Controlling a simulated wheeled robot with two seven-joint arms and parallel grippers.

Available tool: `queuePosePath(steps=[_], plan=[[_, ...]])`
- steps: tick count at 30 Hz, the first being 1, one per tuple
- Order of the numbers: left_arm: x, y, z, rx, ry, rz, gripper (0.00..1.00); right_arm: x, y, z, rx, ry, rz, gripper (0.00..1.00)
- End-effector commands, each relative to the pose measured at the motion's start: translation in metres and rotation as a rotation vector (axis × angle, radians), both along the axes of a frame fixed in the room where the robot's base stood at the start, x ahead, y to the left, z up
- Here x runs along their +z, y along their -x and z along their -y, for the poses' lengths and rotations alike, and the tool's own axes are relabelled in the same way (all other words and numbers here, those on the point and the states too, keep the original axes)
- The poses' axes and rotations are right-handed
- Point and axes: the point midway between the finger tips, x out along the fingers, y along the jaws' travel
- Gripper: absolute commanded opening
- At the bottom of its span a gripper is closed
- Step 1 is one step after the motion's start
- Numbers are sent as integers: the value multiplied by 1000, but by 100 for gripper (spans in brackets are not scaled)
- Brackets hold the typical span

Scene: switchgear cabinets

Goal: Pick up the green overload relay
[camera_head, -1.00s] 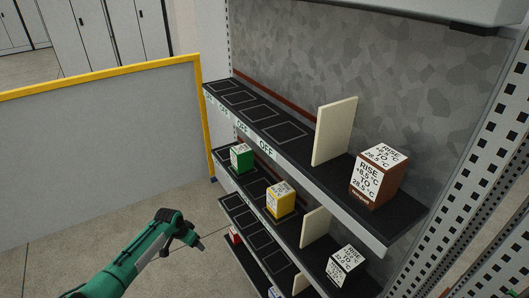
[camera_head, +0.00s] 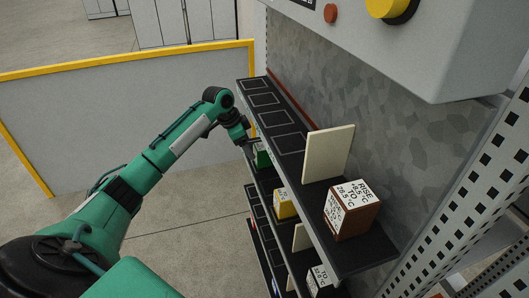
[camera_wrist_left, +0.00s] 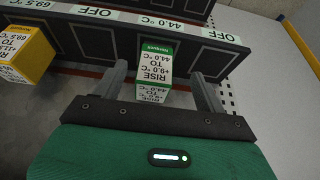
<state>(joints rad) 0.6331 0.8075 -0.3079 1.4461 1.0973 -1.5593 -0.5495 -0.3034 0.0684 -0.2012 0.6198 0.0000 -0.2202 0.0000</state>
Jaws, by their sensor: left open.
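The green overload relay (camera_head: 262,157) is a small block with a green front and a white printed label. It stands on the second shelf, and my left gripper (camera_head: 246,141) partly hides it in the head view. In the left wrist view the relay (camera_wrist_left: 157,58) appears upside down, between the two fingers of the left gripper (camera_wrist_left: 160,80). The fingers are open, with a gap showing on both sides of the relay. I cannot tell how far along the relay the fingertips reach. My right gripper is not in view.
A brown block (camera_head: 351,211) and a cream divider (camera_head: 328,154) stand on the top shelf (camera_head: 290,140), whose edge is close to my gripper. A yellow-topped panel (camera_head: 120,120) stands behind my arm.

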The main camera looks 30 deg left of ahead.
Motion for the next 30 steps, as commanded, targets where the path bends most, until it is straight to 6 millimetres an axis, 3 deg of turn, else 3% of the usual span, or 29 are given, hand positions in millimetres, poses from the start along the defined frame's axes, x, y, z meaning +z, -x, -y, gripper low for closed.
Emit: queuePosePath(steps=[11,21,28,30], plan=[[-25,-9,12,0,2,-2,73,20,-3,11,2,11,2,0],[-61,-20,23,2,0,-1,73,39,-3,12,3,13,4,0],[-63,-21,23,0,-1,1,73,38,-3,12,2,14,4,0],[-63,-21,23,1,0,0,59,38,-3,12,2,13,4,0]])
